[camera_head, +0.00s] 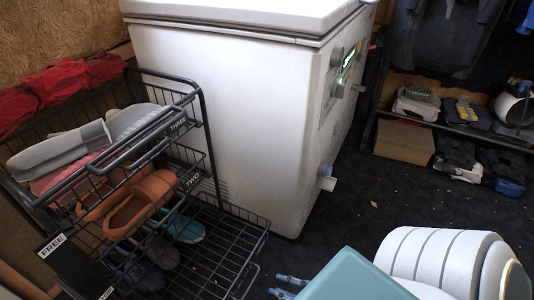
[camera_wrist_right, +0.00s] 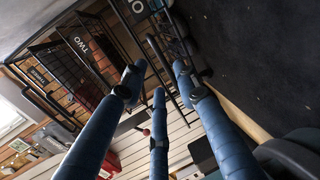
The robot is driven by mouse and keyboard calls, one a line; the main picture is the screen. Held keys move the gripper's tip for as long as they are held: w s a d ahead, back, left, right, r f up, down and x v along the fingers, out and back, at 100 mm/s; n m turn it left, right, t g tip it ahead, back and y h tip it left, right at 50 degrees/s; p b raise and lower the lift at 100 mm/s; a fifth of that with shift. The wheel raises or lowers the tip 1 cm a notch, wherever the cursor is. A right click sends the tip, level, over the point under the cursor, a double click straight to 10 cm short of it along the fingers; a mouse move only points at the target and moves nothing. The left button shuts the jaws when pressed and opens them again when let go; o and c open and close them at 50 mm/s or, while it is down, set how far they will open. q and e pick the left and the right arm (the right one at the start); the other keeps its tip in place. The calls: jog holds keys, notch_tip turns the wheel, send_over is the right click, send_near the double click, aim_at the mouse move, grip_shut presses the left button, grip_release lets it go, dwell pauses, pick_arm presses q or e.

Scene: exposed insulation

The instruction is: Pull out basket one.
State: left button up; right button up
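A black wire rack with stacked baskets stands at the left in the head view. Basket two (camera_head: 190,178) holds orange shoes, and basket three (camera_head: 165,122) above it holds grey and pink items. The lowest basket (camera_head: 226,248) sticks out to the right beyond the upper ones, with dark and teal shoes towards its back; its label does not show in the head view. In the right wrist view a label (camera_wrist_right: 137,6) reading "O" is partly cut off. My right gripper (camera_head: 284,286) has its blue fingers spread, apart from the basket's right edge. My left gripper is out of view.
A white chest freezer (camera_head: 235,100) stands right behind the rack. Dark floor (camera_head: 385,185) lies open to its right. A shelf (camera_head: 455,130) with a cardboard box (camera_head: 404,141) and tools is at the far right.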

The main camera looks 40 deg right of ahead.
jog(key=shift+v, duration=1.15)
